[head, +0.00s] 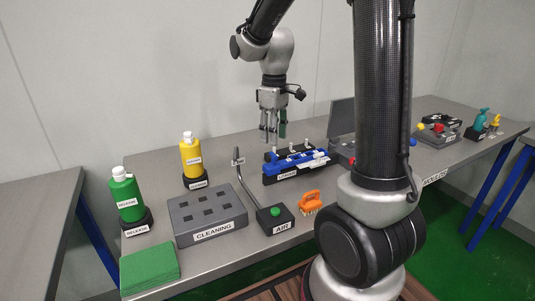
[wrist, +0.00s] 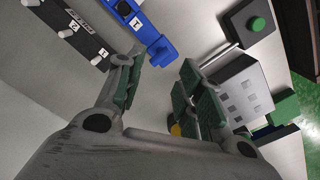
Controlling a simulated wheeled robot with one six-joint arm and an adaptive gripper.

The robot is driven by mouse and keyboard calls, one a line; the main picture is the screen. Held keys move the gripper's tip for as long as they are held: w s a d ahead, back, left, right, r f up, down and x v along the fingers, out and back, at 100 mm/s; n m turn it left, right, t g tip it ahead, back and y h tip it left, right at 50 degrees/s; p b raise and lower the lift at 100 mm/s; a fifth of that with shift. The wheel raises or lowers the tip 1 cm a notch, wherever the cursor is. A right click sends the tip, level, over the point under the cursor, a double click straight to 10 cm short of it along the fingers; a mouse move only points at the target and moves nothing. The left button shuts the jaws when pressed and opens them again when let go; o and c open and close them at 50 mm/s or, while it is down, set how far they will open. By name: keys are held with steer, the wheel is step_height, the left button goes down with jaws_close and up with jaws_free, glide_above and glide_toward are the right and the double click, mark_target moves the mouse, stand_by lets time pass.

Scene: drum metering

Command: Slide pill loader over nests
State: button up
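Blue loaders (head: 290,163) sit on a dark block with a label at its front, at the middle of the table in the head view. One blue loader marked 1 shows in the wrist view (wrist: 142,22), its end tab nearest my fingers. I cannot tell which part is the nests. My gripper (head: 271,137) hangs above the table at the left end of the blue loaders. In the wrist view, my gripper (wrist: 158,88) has its green-padded fingers wide apart with nothing between them. The loader's end lies beyond the fingertips, apart from them.
A black rack (wrist: 72,32) with white pegs lies beside the blue loader. The air box (head: 275,219) with its bent nozzle, an orange brush (head: 311,202) and the grey cleaning block (head: 208,214) stand nearby. Yellow (head: 191,158) and green (head: 125,197) bottles stand at left.

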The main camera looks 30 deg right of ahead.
mark_target(273, 155)
step_height(273, 155, down, 8)
steer(key=shift+r, duration=0.1)
stand_by(0.4)
jaws_close()
